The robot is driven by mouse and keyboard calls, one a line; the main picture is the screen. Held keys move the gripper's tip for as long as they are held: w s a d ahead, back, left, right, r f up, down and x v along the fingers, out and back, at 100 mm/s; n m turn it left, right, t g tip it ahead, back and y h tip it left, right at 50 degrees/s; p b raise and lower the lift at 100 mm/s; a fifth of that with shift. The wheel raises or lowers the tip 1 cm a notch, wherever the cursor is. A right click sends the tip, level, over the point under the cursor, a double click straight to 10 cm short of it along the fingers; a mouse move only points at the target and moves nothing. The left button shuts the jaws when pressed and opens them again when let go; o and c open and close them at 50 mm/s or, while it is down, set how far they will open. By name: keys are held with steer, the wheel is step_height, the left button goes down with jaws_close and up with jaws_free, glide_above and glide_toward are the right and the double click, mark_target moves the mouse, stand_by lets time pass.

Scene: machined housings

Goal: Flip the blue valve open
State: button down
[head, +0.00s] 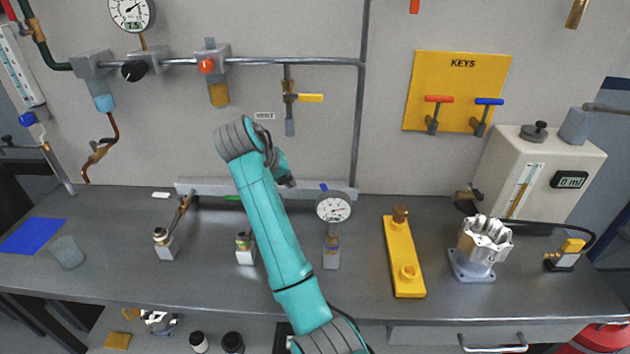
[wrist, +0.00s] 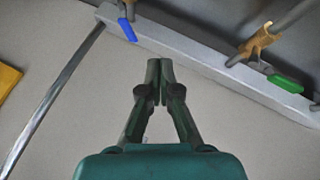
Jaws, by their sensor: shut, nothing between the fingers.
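A blue valve handle (head: 324,187) shows on the grey rail at the back of the bench, just above the round gauge in the head view. In the wrist view the blue handle (wrist: 127,29) lies slantwise against the rail, above and left of my fingertips. My gripper (wrist: 154,66) is shut and empty, with a gap in the picture between its tips and the handle. In the head view my gripper (head: 288,183) is mostly hidden behind my arm, left of the blue handle. The valve body is hard to make out.
A green handle (wrist: 285,84) and a brass fitting (wrist: 260,42) sit farther along the rail (wrist: 200,58). The gauge (head: 333,207) stands close in front of the blue handle. A yellow-handled valve (head: 310,98) and pipes are on the wall above. A yellow block (head: 404,258) stands to the right.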

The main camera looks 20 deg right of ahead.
steer(key=w+d+f, duration=0.4)
steer(key=d+f, duration=0.3)
steer(key=d, duration=0.1)
steer(key=shift+f, duration=0.15)
steer(key=shift+w, duration=0.25)
